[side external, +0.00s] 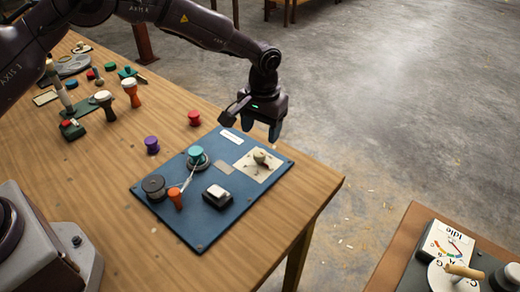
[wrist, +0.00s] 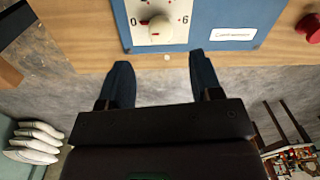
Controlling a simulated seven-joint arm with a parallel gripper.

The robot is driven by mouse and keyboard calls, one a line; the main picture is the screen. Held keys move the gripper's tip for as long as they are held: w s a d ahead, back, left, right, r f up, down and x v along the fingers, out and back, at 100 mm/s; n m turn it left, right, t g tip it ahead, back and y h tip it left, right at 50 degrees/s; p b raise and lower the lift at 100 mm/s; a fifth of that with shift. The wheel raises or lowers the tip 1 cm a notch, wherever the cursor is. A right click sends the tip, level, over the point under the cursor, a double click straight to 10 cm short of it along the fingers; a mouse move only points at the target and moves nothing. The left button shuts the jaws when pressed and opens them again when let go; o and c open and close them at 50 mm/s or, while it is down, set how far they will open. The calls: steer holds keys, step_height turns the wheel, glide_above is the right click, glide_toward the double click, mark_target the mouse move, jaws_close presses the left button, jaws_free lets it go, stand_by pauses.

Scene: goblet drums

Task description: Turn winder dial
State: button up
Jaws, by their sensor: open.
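A pale dial knob (side external: 260,157) stands on a cream plate at the right part of a blue board (side external: 222,228). In the wrist view the dial (wrist: 160,28) sits at the top centre, with a red mark towards the left, between a 0 on the left and a 6 on the right. My gripper (side external: 262,128) is open and empty, above and behind the dial near the board's far edge. In the wrist view its two fingers (wrist: 160,62) are spread apart, with the dial beyond their tips and nothing between them.
The board also holds a teal knob (side external: 196,154), a dark spool (side external: 154,186), an orange goblet shape (side external: 175,198) and a black box with a white top (side external: 217,194). Red (side external: 194,118) and purple (side external: 152,145) pieces stand nearby. A second bench (side external: 398,243) is at lower right.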

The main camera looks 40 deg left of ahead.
mark_target(260, 153)
step_height(260, 153, down, 7)
steer(key=shift+a+f, duration=0.1)
steer(key=shift+a, duration=0.05)
steer(key=c, duration=0.9)
